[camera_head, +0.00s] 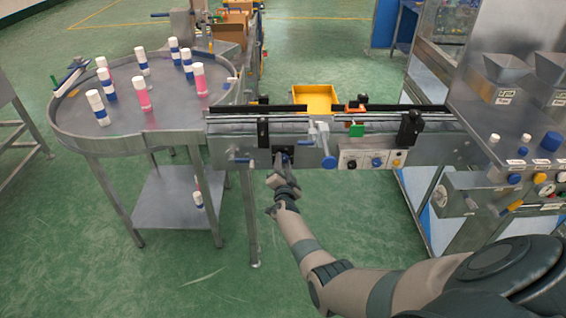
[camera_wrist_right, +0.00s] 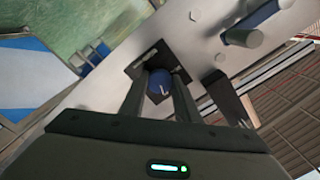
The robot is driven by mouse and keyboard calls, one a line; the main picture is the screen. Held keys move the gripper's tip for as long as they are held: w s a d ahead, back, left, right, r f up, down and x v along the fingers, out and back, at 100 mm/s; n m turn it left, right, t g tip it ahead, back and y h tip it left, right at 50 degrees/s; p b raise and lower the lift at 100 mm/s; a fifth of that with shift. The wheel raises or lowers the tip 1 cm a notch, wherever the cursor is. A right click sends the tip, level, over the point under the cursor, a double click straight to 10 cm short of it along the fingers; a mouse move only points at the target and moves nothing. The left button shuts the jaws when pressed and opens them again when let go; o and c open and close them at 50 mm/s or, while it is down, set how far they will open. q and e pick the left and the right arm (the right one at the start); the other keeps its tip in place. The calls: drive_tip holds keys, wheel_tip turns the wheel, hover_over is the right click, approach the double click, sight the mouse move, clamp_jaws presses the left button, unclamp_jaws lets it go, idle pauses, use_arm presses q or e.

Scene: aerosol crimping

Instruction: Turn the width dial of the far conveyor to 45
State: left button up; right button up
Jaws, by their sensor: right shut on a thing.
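The width dial (camera_wrist_right: 159,83) is a small blue knob with a white pointer mark, set in a dark square plate on the conveyor's metal side. My right gripper (camera_wrist_right: 158,94) is shut on this dial, with one finger on each side of it. In the head view the right gripper (camera_head: 284,163) reaches up to the front face of the conveyor (camera_head: 225,150), and its fingers mostly cover the dial. The numbers around the dial are too small to read. My left gripper is not in view.
A blue-ended crank (camera_head: 328,161) and a control box (camera_head: 372,160) with knobs sit right of the gripper on the conveyor. A round table (camera_head: 175,110) with several capped bottles stands left. A machine (camera_head: 500,190) with knobs and gauges stands right. Green floor is open below.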

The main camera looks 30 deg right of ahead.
drive_tip(key=shift+f, duration=0.15)
drive_tip(key=o, duration=1)
drive_tip(key=shift+o, duration=0.2)
drive_tip(key=shift+s+a+r+p, duration=0.2)
drive_tip(key=shift+s+a+p, duration=0.2)
drive_tip(key=shift+s+p, duration=0.25)
drive_tip(key=p+v, duration=0.8)
drive_tip(key=v, duration=0.8)
drive_tip(key=shift+f, duration=0.2)
drive_tip(key=shift+a, duration=0.1)
